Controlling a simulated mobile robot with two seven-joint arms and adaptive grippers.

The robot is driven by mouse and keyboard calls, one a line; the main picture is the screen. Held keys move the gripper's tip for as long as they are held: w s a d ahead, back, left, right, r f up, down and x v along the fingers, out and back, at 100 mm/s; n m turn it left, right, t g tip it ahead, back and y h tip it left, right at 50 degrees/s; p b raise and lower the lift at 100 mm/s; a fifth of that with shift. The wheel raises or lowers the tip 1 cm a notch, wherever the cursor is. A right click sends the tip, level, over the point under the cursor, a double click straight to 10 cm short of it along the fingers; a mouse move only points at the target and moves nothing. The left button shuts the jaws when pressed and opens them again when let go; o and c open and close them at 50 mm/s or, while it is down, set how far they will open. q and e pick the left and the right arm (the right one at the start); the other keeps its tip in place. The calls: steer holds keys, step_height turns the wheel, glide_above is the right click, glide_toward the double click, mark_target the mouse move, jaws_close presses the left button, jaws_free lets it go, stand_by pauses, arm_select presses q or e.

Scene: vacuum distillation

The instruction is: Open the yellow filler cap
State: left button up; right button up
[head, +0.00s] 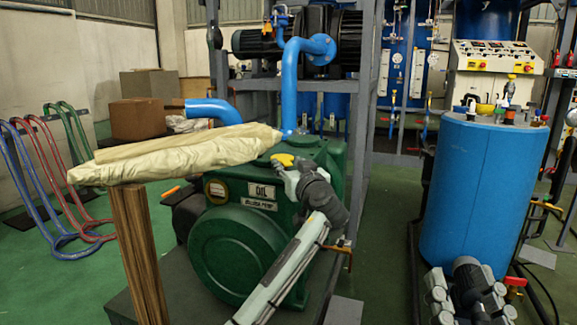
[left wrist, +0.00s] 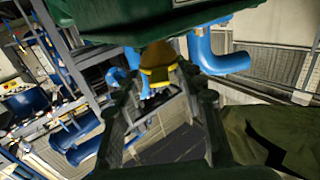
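The yellow filler cap (head: 283,160) sits on top of the green oil pump (head: 325,152), near its OIL label. My left gripper (head: 290,170) is at the cap, its fingers pointing up and left towards it. In the left wrist view the cap (left wrist: 158,62) shows yellow and orange-brown between the dark fingertips, close to both. I cannot tell whether the fingers press on it. My right gripper (head: 468,295) is low at the right, in front of the blue tank; its fingers are not clear. The cap's underside is hidden.
A pale cloth-like bundle (head: 175,153) on a wooden post (head: 137,250) stands left of the pump. Blue pipes (head: 293,85) rise behind the cap. A blue tank (head: 480,190) stands at the right. A grey rack post (head: 362,120) is close behind the pump.

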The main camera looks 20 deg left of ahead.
arm_select(q)
steer(key=shift+w+a, duration=0.1)
steer(key=shift+w, duration=0.1)
steer(key=shift+c, duration=0.4)
jaws_close()
steer(key=shift+r, duration=0.1)
